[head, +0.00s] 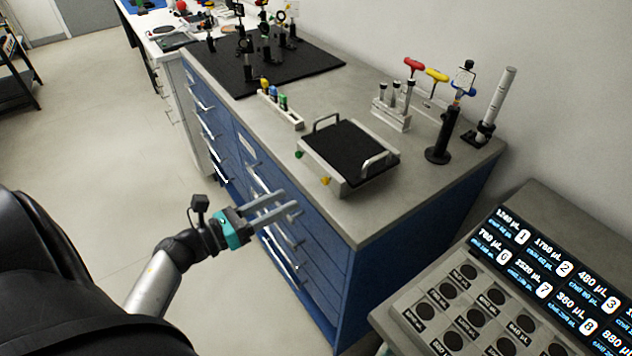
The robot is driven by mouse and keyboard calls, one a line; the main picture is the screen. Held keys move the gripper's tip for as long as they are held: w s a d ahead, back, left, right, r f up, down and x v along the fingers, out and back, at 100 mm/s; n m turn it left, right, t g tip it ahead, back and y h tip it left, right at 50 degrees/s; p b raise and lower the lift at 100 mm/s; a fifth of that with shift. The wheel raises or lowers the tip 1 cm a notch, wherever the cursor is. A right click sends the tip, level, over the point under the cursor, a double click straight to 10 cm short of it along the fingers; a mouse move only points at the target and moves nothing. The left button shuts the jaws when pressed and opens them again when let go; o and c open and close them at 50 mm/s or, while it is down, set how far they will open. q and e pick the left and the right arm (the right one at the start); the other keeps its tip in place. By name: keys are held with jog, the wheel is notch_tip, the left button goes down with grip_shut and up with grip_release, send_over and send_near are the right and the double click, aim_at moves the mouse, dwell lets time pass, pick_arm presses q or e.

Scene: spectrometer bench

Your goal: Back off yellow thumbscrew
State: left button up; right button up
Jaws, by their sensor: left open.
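The yellow thumbscrew (325,181) is a small yellow knob low on the front side of a black-topped plate with two metal handles (341,187), on the grey bench top. A green knob (299,155) sits on the same side, further left. My left gripper (291,203) is open and empty. In the picture it is below and left of the yellow thumbscrew, in front of the blue drawers and apart from the plate. My right gripper cannot be made out.
A rack with colored-top pieces (282,112) stands behind the plate. A tool rack (391,114) and black post (440,145) stand to its right. Optics stand on a black breadboard (312,66) at the back. A labelled panel (545,270) is at lower right.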

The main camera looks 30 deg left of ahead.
aim_at(323, 182)
pick_arm(q)
jog(key=p+x, duration=0.1)
jog(key=x, duration=0.8)
grip_shut()
dwell(0.4)
